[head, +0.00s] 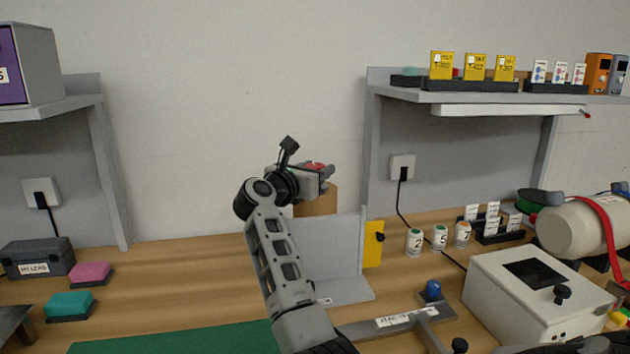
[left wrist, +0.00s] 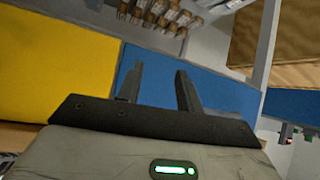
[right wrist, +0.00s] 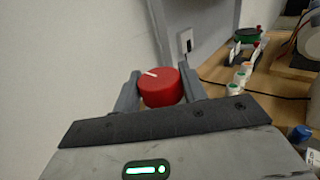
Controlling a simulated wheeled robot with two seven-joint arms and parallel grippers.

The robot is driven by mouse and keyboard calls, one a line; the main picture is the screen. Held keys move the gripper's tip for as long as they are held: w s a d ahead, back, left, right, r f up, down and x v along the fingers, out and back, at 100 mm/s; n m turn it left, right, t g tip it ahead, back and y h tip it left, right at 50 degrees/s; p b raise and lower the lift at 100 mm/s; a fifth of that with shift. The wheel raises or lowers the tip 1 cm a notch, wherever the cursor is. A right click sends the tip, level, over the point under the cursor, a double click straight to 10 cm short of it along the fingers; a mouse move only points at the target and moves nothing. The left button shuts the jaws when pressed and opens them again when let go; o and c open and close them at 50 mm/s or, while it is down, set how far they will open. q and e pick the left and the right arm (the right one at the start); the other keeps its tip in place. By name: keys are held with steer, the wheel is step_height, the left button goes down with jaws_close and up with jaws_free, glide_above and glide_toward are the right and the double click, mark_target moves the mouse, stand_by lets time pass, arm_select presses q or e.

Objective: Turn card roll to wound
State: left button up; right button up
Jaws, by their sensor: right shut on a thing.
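The card roll (head: 317,202) is a brown upright cylinder standing behind a grey upright plate, near the wall. A red knob (head: 313,166) is on its top, partly hidden by my gripper. My right gripper (head: 322,174) is shut on the knob. In the right wrist view the red knob (right wrist: 160,88) sits between both fingers, and its white mark points toward the upper left. No wound label is readable. My left gripper (left wrist: 155,88) shows only in the left wrist view; its fingers are apart with nothing between them, before a blue panel.
The grey plate (head: 335,245) with a yellow piece (head: 373,243) stands in front of the roll. Numbered pots (head: 440,238) and a white box (head: 525,295) are to the right. Pink (head: 91,273) and teal (head: 70,305) blocks lie left.

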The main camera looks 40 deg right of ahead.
steer(key=o, duration=1)
arm_select(q)
steer(key=shift+r, duration=0.1)
arm_select(e)
steer(key=shift+a, duration=0.25)
arm_select(q)
steer(key=b, duration=0.2)
steer(key=d+f+b, duration=0.1)
steer(key=shift+w+f+b, duration=0.15)
steer(key=shift+f+b, duration=0.1)
steer(key=shift+b, duration=0.1)
arm_select(e)
steer(key=v, duration=1.5)
steer(key=shift+s+a, duration=0.1)
steer(key=shift+a, duration=0.2)
arm_select(q)
steer(key=shift+a, duration=0.1)
